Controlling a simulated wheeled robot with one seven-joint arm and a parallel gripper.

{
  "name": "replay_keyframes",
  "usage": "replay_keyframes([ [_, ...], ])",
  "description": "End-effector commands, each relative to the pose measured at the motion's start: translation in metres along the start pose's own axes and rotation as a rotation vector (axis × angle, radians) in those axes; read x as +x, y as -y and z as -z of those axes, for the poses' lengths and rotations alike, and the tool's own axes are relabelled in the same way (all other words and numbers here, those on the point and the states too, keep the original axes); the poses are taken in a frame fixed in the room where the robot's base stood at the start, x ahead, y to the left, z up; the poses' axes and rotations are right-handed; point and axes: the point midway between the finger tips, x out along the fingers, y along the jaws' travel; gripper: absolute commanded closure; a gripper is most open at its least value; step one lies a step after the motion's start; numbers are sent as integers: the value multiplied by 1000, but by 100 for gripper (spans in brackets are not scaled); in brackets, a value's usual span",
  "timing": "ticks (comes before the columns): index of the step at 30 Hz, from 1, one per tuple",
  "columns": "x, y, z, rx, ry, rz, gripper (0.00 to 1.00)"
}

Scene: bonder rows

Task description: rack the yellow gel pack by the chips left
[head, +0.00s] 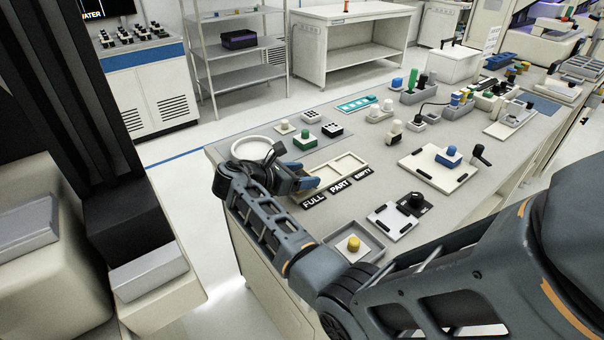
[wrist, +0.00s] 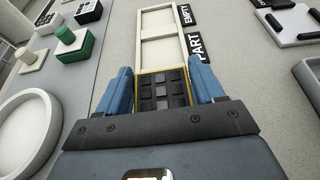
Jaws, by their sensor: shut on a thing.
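My gripper (wrist: 159,68) is shut on the yellow gel pack (wrist: 163,104), with a blue finger on each side. The pack has a thin yellow rim and a dark face with several square chips; I cannot tell whether every place is filled. The cream rack (wrist: 143,47) lies just beyond the pack, its two visible compartments empty. Labels PART (wrist: 196,46) and EMPTY (wrist: 185,14) stand beside them. In the head view my gripper (head: 303,183) is at the rack's (head: 365,159) near-left end, by the FULL label (head: 314,201). I cannot tell whether the pack touches the rack.
A white round dish (head: 254,148) stands left of my gripper. A green block (head: 305,142) and a dark-topped block (head: 332,130) stand behind it. A grey tray with a yellow knob (head: 353,243) and a white plate (head: 392,221) lie in front.

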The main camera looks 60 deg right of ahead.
Motion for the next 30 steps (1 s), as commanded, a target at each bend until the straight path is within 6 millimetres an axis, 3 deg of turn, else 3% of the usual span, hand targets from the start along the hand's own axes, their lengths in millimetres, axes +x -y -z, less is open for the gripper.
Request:
replay_keyframes([
  [9,5,0,11,0,0,0,63],
  [30,4,0,11,0,0,0,63],
])
